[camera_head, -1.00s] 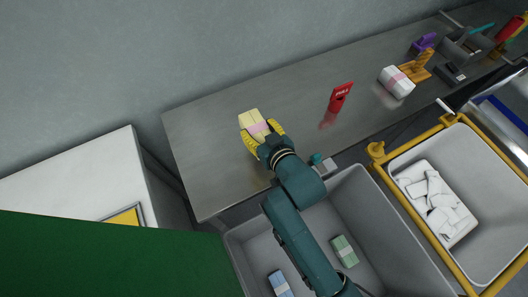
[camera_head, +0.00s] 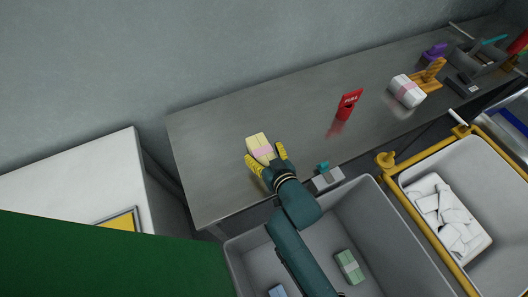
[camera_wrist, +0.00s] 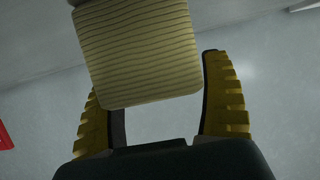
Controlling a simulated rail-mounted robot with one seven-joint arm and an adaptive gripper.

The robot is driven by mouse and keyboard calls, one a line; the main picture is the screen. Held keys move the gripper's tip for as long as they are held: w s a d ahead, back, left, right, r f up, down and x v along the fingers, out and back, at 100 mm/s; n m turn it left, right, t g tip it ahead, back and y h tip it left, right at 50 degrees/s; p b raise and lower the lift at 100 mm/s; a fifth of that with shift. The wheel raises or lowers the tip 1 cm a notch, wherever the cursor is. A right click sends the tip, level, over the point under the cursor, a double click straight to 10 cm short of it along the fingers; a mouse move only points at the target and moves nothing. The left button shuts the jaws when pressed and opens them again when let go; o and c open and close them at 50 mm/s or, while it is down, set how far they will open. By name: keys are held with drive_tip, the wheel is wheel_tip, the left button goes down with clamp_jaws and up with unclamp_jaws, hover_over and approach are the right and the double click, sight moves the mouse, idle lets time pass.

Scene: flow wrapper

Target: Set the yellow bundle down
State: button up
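The yellow bundle (camera_head: 256,142), a pale yellow pack with a pink band, is at my gripper over the left part of the grey metal table (camera_head: 215,150). My gripper (camera_head: 267,157) has yellow ribbed fingers, one on each side of the bundle, and appears shut on it. In the wrist view the bundle's ridged yellow face (camera_wrist: 140,55) reaches up out of the picture from between the fingers (camera_wrist: 160,105); it covers the left fingertip. I cannot tell whether the bundle touches the table.
A red sign (camera_head: 348,104) stands to the right. Farther right are a white bundle with a pink band (camera_head: 407,91) and an orange fixture (camera_head: 431,74). A grey bin with a green bundle (camera_head: 349,266) lies below the table's front edge.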

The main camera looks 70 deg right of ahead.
drive_tip(key=shift+o, duration=0.5)
drive_tip(key=shift+r, duration=0.15)
drive_tip(key=shift+s+a+r, duration=0.15)
drive_tip(key=p+v, duration=0.2)
drive_tip(key=v, duration=0.8)
drive_tip(key=shift+s+a+p, duration=0.2)
drive_tip(key=shift+a+p, duration=0.1)
drive_tip(key=shift+o, duration=0.5)
drive_tip(key=shift+s+a+r, duration=0.25)
